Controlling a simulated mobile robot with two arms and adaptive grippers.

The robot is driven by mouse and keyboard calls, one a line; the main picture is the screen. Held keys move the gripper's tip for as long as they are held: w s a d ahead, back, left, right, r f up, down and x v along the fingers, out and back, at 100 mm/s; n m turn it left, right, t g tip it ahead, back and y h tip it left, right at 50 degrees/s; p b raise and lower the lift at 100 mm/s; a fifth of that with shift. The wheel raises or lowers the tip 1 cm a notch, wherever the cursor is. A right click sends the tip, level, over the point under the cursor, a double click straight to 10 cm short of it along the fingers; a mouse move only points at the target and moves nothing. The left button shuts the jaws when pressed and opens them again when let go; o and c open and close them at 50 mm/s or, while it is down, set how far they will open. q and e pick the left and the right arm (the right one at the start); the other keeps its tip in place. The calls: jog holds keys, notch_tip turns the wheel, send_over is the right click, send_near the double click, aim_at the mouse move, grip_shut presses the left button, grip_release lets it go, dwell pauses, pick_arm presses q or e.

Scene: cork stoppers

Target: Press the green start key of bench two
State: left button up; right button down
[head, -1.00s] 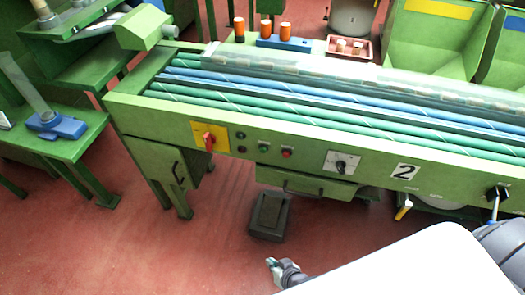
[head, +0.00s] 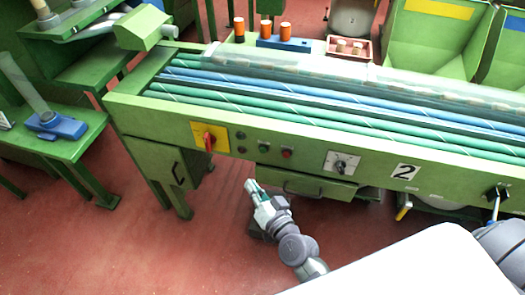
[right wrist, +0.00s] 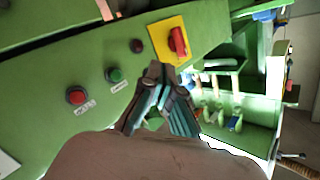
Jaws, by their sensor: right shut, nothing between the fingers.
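The green start key (head: 263,148) is a small round button on the front panel of bench two (head: 372,182), left of the red key (head: 287,154). In the right wrist view the green key (right wrist: 115,75) shows clear and uncovered, left of my fingers. My right gripper (head: 252,187) is below the panel in the head view, under the green key and apart from it. Its fingers (right wrist: 158,78) are shut with nothing between them. My left gripper is not in view.
A yellow plate with a red rotary switch (head: 209,138) is left of the keys. A black dial (head: 341,165) is to the right. A drawer with a handle (head: 305,187) is below the panel. Red floor lies open at the lower left.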

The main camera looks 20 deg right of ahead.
aim_at(263, 151)
jog(key=shift+w+d, duration=0.1)
jog(key=w+d+b, duration=0.1)
jog(key=w+d, duration=0.3)
jog(key=w, duration=0.3)
jog(key=shift+d, duration=0.4)
jog(key=shift+w, duration=0.15)
dwell(1.1)
jog(key=shift+w+d, duration=0.25)
jog(key=shift+w+d, duration=0.25)
jog(key=shift+w, duration=0.15)
dwell(0.6)
jog(key=shift+s+a, duration=0.1)
jog(key=shift+s, duration=0.05)
dwell(0.3)
jog(key=shift+s+a, duration=0.4)
jog(key=shift+s, duration=0.2)
